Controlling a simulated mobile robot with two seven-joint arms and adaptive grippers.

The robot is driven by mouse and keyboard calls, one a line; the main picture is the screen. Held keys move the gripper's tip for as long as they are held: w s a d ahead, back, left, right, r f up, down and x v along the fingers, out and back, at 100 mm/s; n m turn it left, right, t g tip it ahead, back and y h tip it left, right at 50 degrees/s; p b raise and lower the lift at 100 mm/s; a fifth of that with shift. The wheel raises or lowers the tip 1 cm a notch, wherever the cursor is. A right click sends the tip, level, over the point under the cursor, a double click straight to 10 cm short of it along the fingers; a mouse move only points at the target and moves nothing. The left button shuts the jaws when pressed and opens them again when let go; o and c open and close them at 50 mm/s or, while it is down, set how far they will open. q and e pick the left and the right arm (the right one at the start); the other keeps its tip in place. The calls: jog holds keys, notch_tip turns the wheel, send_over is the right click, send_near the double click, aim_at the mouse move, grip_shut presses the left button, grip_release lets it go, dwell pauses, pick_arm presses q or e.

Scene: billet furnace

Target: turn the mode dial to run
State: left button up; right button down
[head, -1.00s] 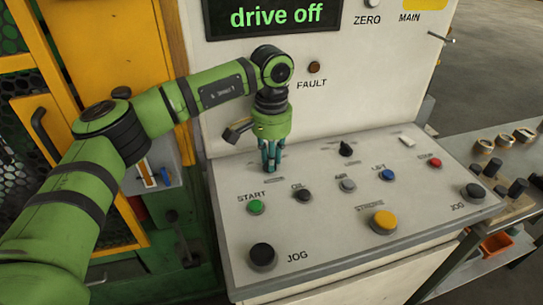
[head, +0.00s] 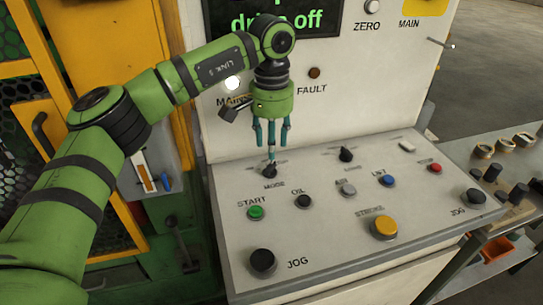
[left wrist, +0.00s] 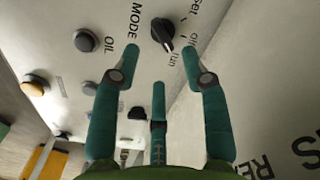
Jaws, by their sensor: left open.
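The black mode dial (head: 269,171) sits at the back left of the sloping panel, above its MODE label. My left gripper (head: 271,142) is above the dial, fingers downward, spread and empty. In the left wrist view its three teal fingers (left wrist: 160,62) stand apart, with the dial beyond the tips and clear of them. My right gripper is in neither view.
The green START button (head: 256,212), OIL button (head: 303,201) and another black dial (head: 346,154) are nearby on the panel. The upright cabinet face behind carries a display (head: 328,20) reading "drive off", partly covered by my arm. A white lamp (head: 232,83) glows.

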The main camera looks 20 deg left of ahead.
aim_at(271, 167)
pick_arm(q)
notch_tip(271, 167, up, 6)
jog(key=shift+f, duration=0.1)
dwell(0.5)
